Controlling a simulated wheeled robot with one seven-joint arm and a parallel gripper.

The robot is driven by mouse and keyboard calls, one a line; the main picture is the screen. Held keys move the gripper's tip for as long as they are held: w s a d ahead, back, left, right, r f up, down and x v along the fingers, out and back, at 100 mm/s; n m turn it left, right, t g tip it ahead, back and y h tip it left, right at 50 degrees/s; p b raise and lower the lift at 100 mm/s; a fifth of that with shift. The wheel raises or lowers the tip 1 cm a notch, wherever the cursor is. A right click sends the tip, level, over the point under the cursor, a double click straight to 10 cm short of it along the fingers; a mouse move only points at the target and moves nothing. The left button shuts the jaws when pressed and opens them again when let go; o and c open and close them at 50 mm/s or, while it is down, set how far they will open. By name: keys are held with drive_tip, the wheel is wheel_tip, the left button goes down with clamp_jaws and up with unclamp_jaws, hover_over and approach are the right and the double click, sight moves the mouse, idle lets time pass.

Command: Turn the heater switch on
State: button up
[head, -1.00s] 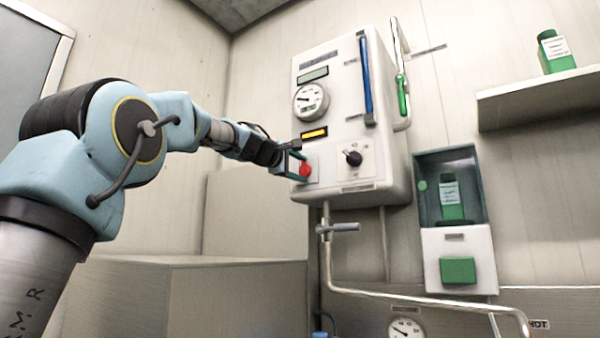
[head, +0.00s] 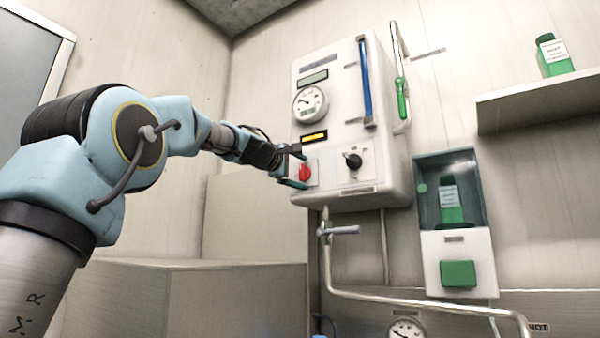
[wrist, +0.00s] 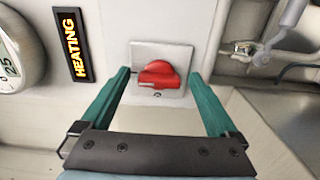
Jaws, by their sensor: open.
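The heater switch is a red rotary knob (head: 304,173) on a pale square plate, low on the left of the white control box (head: 345,80). In the wrist view the red knob (wrist: 160,74) sits centred ahead, its grip bar running across the picture. My gripper (head: 296,168) is open, with one finger above and one below the knob in the head view. In the wrist view its teal fingers (wrist: 159,76) are on either side of the knob, with clear gaps. The display (wrist: 72,45) beside the knob is lit and reads HEATING.
A black knob (head: 352,160) is right of the red one, and a round gauge (head: 310,103) is above. A pipe with a lever valve (head: 340,229) runs below the box. A green bottle stands in a niche (head: 420,187) at right.

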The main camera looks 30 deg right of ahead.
drive_tip(key=b+v, duration=0.5)
drive_tip(key=v, duration=0.5)
drive_tip(key=shift+s+a, duration=0.15)
drive_tip(key=shift+a, duration=0.2)
